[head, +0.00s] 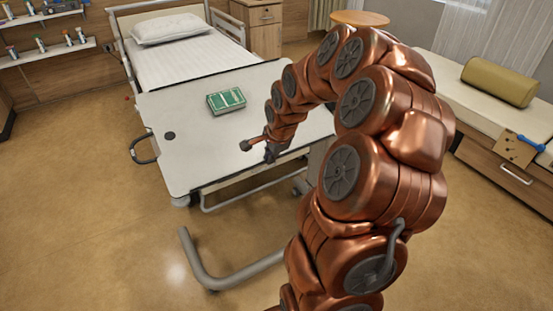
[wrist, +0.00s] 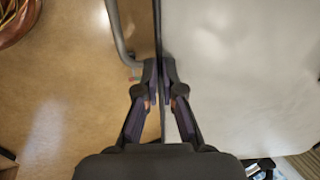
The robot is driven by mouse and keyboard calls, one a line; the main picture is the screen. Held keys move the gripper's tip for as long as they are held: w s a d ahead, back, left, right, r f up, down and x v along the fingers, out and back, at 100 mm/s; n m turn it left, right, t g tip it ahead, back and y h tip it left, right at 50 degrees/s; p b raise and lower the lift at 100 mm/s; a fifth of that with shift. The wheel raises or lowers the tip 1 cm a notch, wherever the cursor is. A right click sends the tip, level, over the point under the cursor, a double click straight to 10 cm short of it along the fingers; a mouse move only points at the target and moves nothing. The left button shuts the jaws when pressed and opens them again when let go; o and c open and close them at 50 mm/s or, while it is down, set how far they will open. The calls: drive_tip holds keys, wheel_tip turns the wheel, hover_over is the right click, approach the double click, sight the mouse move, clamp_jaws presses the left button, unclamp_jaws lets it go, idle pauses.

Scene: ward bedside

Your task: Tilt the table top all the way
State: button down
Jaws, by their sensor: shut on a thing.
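The table top (head: 200,165) is a pale board with a dark rim, in front of the bed in the head view. It looks close to level, but a slight tilt is hard to judge. A dark round disc (head: 169,135) marks its left part. My gripper (head: 270,153) is at the table top's near edge, toward its right side. In the wrist view my gripper (wrist: 160,75) has its two fingers on either side of the edge of the table top (wrist: 245,70), shut on it.
A green box (head: 226,101) lies on the table top. A grey tubular floor frame (head: 225,278) stands below. The bed (head: 185,55) is behind, a bench with an olive bolster (head: 498,82) at right. The floor at left is clear.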

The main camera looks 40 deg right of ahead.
drive_tip(key=shift+w+d+f+t+b, duration=0.1)
drive_tip(key=shift+w+f+t+b, duration=0.1)
drive_tip(key=shift+f+t+b, duration=0.45)
drive_tip(key=shift+w+f+t+b, duration=0.2)
drive_tip(key=shift+f+t+b, duration=0.05)
drive_tip(key=shift+f+b, duration=0.65)
drive_tip(key=c, duration=1.3)
unclamp_jaws()
drive_tip(key=shift+v, duration=3.95)
